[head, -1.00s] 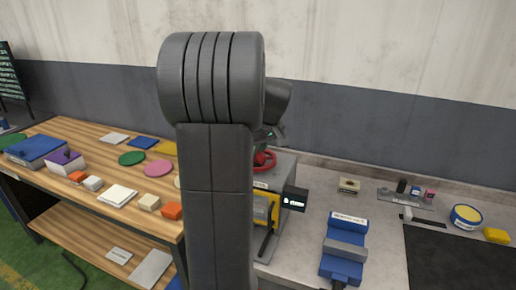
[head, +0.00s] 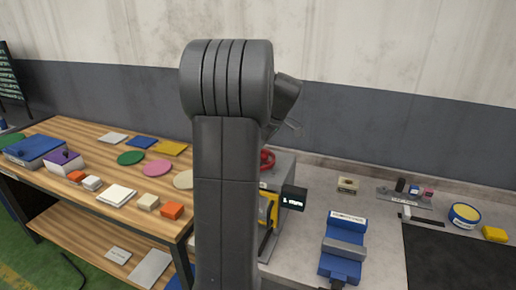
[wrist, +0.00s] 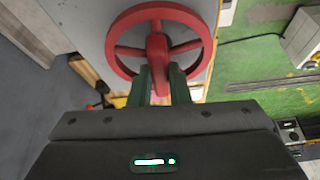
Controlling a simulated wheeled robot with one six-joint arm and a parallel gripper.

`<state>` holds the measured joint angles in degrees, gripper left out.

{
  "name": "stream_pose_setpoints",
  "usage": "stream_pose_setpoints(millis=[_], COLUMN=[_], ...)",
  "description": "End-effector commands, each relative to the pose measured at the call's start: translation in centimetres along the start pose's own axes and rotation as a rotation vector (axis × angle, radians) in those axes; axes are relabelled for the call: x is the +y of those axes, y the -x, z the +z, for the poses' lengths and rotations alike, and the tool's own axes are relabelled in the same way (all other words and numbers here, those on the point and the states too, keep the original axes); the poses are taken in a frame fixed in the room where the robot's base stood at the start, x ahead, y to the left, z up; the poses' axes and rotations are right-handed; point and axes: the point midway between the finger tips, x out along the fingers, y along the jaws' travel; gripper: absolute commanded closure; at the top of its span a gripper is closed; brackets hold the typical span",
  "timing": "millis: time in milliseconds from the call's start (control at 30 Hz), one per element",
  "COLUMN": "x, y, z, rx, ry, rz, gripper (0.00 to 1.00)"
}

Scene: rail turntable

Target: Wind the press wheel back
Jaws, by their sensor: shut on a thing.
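The red press wheel (wrist: 196,20) fills the upper middle of the wrist view, with its spokes and a red handle (wrist: 158,60) pointing toward my gripper. My gripper (wrist: 160,85) has its two green fingers on either side of the handle and is shut on it. In the head view a small part of the red wheel (head: 267,160) shows just right of my arm, on the grey press (head: 284,170). My arm hides the rest of the wheel. The fingers cannot be made out in the head view.
A small black display (head: 294,198) sticks out from the press. A blue vise (head: 343,245) stands on the grey bench to the right. A wooden table (head: 90,180) on the left holds several coloured discs and blocks. A yellow part (head: 268,208) is on the press front.

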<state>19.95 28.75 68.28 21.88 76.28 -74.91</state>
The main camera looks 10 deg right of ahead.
Motion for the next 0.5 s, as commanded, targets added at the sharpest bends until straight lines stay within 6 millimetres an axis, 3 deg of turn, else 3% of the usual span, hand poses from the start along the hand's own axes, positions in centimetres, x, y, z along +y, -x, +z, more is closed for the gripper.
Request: stream_pose_setpoints(millis=[367, 400, 500], x=[0.03, 0.03, 0.02], y=[0.05, 0.05, 0.04], z=[0.01, 0.02, 0.01], rx=[-0.001, -0.001, -0.001], ry=[0.003, 0.002, 0.002], rz=[0.0, 0.0, 0.0], gripper=[1.0, 0.76, 0.62])
